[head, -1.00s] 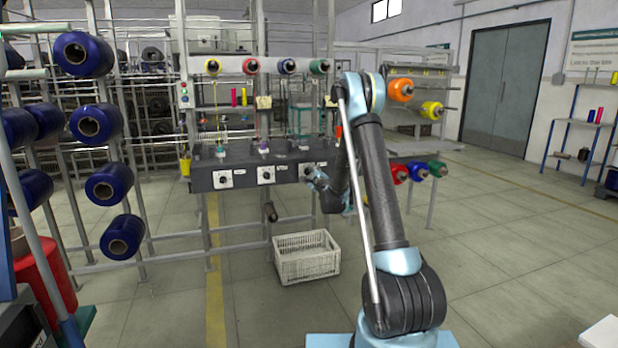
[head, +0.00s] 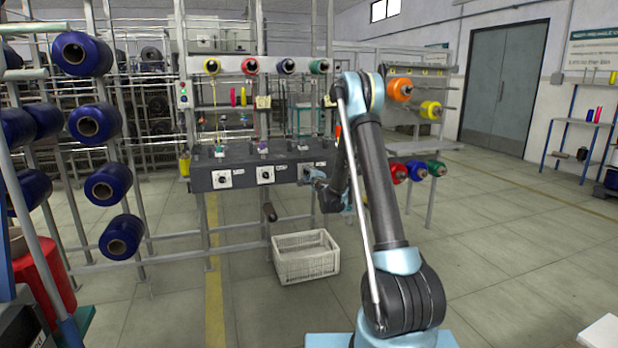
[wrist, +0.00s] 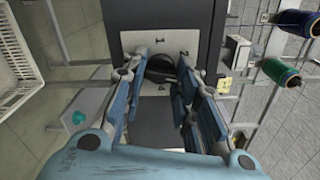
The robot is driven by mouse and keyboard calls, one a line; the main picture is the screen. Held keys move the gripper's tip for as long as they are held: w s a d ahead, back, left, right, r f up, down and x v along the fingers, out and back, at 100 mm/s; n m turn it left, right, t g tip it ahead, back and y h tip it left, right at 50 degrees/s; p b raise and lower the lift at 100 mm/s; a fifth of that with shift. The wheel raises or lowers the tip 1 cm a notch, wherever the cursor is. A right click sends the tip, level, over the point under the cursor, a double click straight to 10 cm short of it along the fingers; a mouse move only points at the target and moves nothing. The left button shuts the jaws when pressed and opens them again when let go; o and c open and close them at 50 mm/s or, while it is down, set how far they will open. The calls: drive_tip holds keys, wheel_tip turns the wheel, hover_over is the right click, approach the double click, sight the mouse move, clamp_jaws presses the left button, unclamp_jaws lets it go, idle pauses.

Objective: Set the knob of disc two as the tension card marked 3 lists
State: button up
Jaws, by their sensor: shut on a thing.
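A dark panel box (head: 243,181) on the winding frame carries white dial plates with black knobs. The left knob (head: 222,179) and the middle knob (head: 265,174) are clear of my arm. My gripper (head: 314,178) is at the right plate (head: 307,168) and partly hides it. In the wrist view my gripper (wrist: 158,75) has its fingers on both sides of a black knob (wrist: 161,63), shut on it, in front of a white plate (wrist: 134,43). The knob's pointer and the small labels cannot be read. Small cards hang above the panel, too small to read.
A white crate (head: 306,263) stands on the floor below the panel. Blue yarn cones (head: 108,182) hang on a rack at the left. Colored spools (head: 399,89) stick out on pegs right of my arm. The floor at the right is open.

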drive_tip(key=n, duration=0.4)
drive_tip(key=shift+s+a+n, duration=0.1)
drive_tip(key=shift+s+n, duration=0.05)
drive_tip(key=shift+n, duration=2.15)
drive_tip(key=shift+d, duration=0.2)
drive_tip(key=o, duration=1.1)
drive_tip(key=shift+c, duration=0.2)
drive_tip(key=shift+a, duration=0.1)
drive_tip(key=v, duration=1.1)
drive_tip(key=shift+s, duration=0.3)
